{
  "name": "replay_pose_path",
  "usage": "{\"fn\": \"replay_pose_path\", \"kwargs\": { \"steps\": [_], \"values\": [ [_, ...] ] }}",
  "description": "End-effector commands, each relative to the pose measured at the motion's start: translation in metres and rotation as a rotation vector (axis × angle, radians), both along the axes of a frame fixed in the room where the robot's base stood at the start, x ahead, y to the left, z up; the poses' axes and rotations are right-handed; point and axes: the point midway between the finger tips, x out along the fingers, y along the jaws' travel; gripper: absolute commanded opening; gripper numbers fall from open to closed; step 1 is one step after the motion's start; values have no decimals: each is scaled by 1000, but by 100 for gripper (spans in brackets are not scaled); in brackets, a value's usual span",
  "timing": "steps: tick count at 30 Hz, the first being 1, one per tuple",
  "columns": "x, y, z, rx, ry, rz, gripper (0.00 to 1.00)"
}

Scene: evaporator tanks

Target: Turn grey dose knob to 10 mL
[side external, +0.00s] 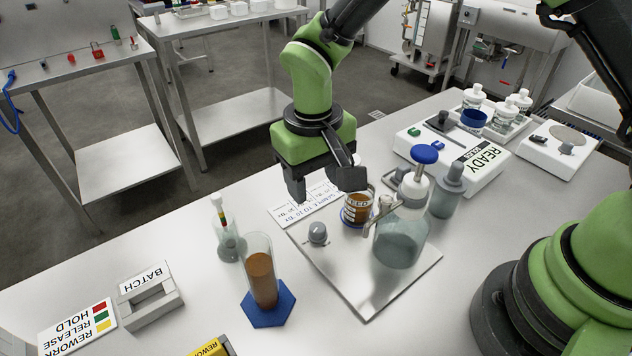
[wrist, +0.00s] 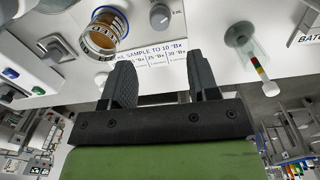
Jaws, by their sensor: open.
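The grey dose knob (side external: 318,233) sits on the left part of a metal plate (side external: 372,297), beside a glass bottle with a blue-topped dispenser (side external: 402,238). In the wrist view the knob (wrist: 160,16) is at the top edge. A small mL mark shows beside it, but its number and the knob's exact setting are too small to read. My gripper (side external: 325,188) is open and empty, above and behind the knob and apart from it. In the wrist view my gripper's two fingers (wrist: 162,72) point toward the printed sample card (wrist: 150,62), with the knob beyond them.
A jar of amber liquid (side external: 357,208) stands close to the knob and dispenser. A cylinder of brown liquid on a blue hexagonal base (side external: 268,307) and a slim hydrometer-like glass (side external: 227,240) stand to the left. The bench front left holds a BATCH holder (side external: 150,297).

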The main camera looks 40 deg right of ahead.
Motion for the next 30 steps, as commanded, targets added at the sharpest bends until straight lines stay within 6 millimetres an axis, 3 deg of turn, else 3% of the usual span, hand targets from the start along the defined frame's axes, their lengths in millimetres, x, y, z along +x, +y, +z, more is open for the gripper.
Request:
{"fn": "replay_pose_path", "kwargs": {
  "steps": [6, 15, 22, 30],
  "values": [
    [5, -2, -2, -1, 27, -29, 54],
    [34, -18, -9, 67, 283, -251, 54],
    [39, -20, -10, 122, 377, -314, 54],
    [23, -14, -48, 120, 383, -314, 54]
  ]
}}
